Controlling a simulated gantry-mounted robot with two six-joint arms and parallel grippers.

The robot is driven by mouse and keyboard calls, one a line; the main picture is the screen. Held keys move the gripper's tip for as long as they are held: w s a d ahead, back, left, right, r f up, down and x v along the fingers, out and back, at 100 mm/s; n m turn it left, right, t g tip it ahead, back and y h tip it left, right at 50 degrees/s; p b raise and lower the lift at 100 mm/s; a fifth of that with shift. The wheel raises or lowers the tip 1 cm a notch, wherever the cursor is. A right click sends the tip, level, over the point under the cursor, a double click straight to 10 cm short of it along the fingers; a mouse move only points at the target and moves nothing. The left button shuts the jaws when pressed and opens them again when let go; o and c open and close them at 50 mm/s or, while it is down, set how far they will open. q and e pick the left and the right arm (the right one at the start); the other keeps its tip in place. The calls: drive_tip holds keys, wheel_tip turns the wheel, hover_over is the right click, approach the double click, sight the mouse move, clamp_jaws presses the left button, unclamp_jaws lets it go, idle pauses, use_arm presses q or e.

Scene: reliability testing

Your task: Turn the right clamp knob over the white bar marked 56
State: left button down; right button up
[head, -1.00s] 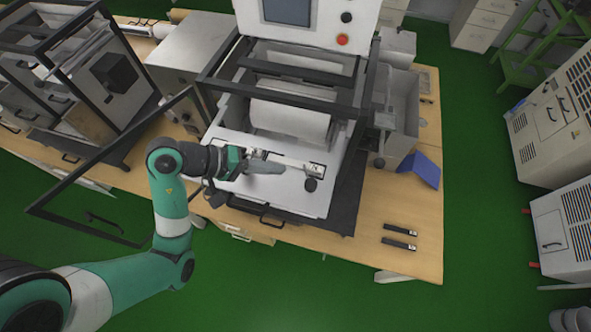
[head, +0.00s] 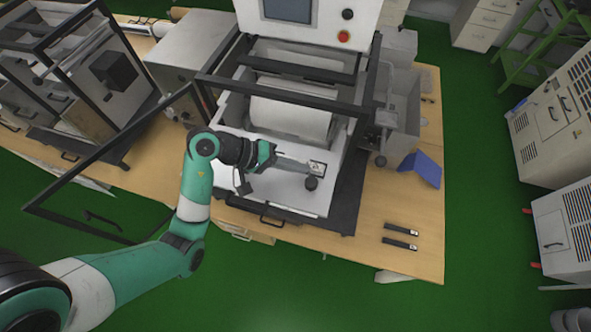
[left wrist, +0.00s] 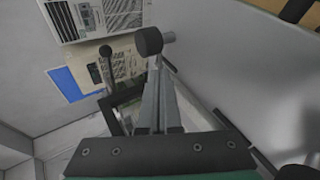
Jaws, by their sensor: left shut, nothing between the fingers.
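The right clamp knob (head: 311,184) is a small dark round knob at the right end of the white bar, near the front of the machine's white bed. It also shows in the left wrist view (left wrist: 148,41), just beyond the fingertips, with a pale metal stub beside it. The white bar (head: 317,166) shows only at its right end; my gripper covers the rest, and its mark is too small to read. My left gripper (head: 306,169) is shut and empty, its fingers (left wrist: 156,68) pointing at the knob. Contact with the knob cannot be told. My right gripper is not in view.
A dark frame (head: 285,92) and a white roller (head: 290,110) stand behind the bed. An open dark-framed door (head: 110,155) stands at the left. A blue block (head: 427,168) and two black-handled items (head: 400,236) lie on the wooden table at the right.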

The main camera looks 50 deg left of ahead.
use_arm(q)
drive_tip(key=shift+w+f+m+g+h+b, duration=0.2)
drive_tip(key=shift+w+m+g+h+b, duration=0.1)
drive_tip(key=shift+m+h+b, duration=0.25)
drive_tip(key=shift+r, duration=0.15)
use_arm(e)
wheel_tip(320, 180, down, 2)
use_arm(q)
drive_tip(key=shift+s, duration=0.2)
